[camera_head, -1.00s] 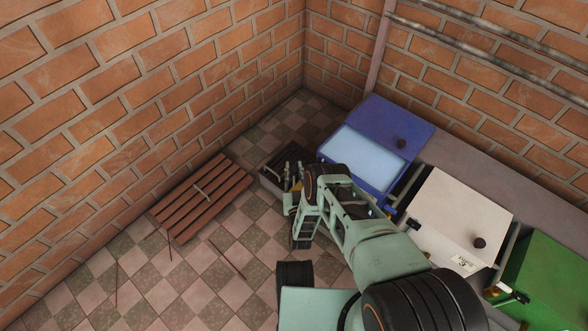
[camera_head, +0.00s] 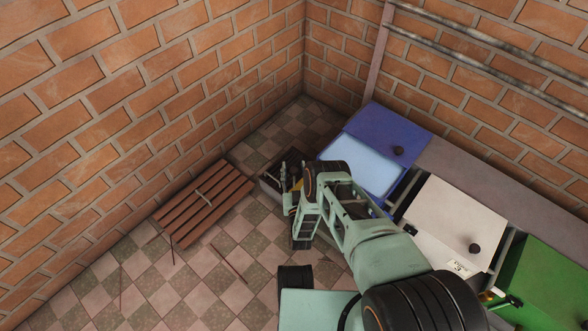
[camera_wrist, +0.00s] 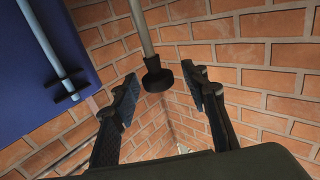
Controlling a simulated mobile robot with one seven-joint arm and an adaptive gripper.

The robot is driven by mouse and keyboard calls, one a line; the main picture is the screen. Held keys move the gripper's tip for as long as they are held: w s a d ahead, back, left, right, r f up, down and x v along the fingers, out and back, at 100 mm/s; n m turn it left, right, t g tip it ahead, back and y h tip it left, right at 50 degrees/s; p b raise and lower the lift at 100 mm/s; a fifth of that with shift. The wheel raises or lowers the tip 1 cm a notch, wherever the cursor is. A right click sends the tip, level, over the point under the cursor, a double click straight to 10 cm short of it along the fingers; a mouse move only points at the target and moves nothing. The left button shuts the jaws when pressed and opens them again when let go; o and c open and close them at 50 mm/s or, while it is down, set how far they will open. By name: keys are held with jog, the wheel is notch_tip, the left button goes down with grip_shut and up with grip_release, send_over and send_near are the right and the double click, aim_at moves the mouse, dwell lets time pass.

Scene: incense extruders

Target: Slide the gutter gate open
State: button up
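My gripper (camera_head: 291,184) is low beside the blue machine (camera_head: 388,140) in the head view, partly hidden by my arm. In the wrist view, its two black fingers (camera_wrist: 163,85) stand wide apart and hold nothing. A black knob (camera_wrist: 157,76) on a grey rod shows between the fingers, apart from both. The blue side panel (camera_wrist: 40,65) with a grey bar (camera_wrist: 52,50) fills the upper left of that view. No part is clearly recognisable as the gutter gate; whether the knob and rod belong to it, I cannot tell.
A dark open tray (camera_head: 270,184) lies by my gripper. White (camera_head: 450,220) and green (camera_head: 550,275) machines stand at the right. Brick walls meet in a corner behind.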

jog(key=shift+r, duration=5)
jog(key=shift+r, duration=0.1)
